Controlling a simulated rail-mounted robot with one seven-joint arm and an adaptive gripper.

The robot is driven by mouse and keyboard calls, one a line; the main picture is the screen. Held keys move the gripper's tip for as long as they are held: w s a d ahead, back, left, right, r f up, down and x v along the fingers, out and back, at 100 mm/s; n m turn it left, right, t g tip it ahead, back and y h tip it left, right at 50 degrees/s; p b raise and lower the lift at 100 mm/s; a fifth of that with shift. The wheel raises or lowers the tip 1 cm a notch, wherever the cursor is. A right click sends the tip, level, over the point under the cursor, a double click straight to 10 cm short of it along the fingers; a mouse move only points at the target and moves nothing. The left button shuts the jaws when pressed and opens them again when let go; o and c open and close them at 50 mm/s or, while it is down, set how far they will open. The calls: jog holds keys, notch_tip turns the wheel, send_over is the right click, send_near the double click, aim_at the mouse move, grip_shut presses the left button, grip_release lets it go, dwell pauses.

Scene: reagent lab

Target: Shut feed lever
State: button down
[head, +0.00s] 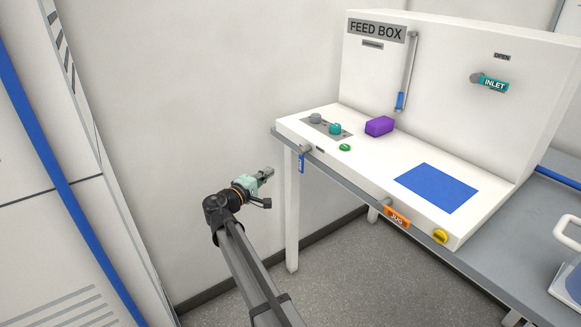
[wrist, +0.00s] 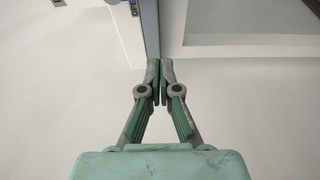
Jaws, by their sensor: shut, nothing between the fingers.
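No readable label says "feed lever". A small blue lever (head: 301,162) hangs down at the left front edge of the feed box; its lettering is too small to read. A longer grey lever with a blue grip (head: 400,101) hangs down the upright panel beside the "FEED BOX" sign (head: 376,30). I cannot tell which is meant. My gripper (head: 269,171) is in the air just left of the small blue lever, apart from it. In the wrist view my gripper (wrist: 160,70) is shut and empty, its fingertips together. A bit of blue shows at that view's top edge.
The feed box has a teal "INLET" lever (head: 490,83), an orange "JUG" lever (head: 396,217), a yellow knob (head: 440,236), a purple block (head: 379,126) and a blue pad (head: 437,188). A table leg (head: 291,220) stands near my gripper. Clear floor lies below.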

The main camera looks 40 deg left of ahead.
jog(key=shift+w, duration=0.1)
jog(key=w+a+p, duration=0.1)
jog(key=w, duration=0.9)
jog(key=shift+s+d, duration=0.2)
jog(key=shift+d, duration=0.5)
jog(key=shift+s+d, duration=0.2)
jog(key=shift+d, duration=0.45)
jog(key=shift+s+d, duration=0.2)
jog(key=shift+d, duration=0.5)
